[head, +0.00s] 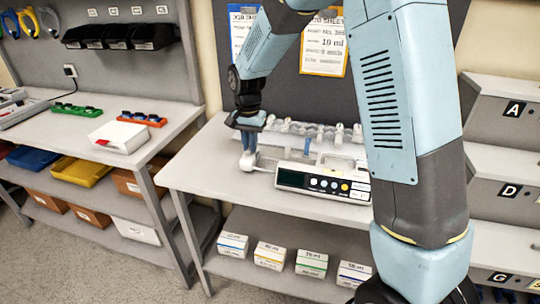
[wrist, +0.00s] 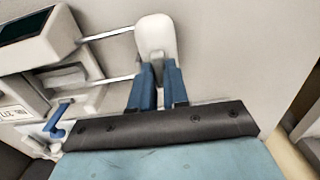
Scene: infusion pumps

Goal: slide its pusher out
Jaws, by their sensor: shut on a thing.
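The infusion pump (head: 322,183) stands on the grey table, with a dark display and several round buttons on its front. Its white pusher (head: 249,161) is at the pump's left end. In the wrist view the pusher (wrist: 156,36) stands apart from the pump body (wrist: 40,42), joined to it by two thin metal rods (wrist: 108,34). My gripper (head: 247,143) comes down from above. In the wrist view its blue fingers (wrist: 156,88) are closed on the pusher's near end. The exact contact is partly hidden by the fingers.
A rack of syringes (head: 312,130) stands behind the pump. A blue lever (wrist: 58,122) sticks out from the pump. Labelled boxes (head: 270,255) sit on the shelf below. The tabletop left of the pusher (head: 203,166) is clear. My arm hides the table's right part.

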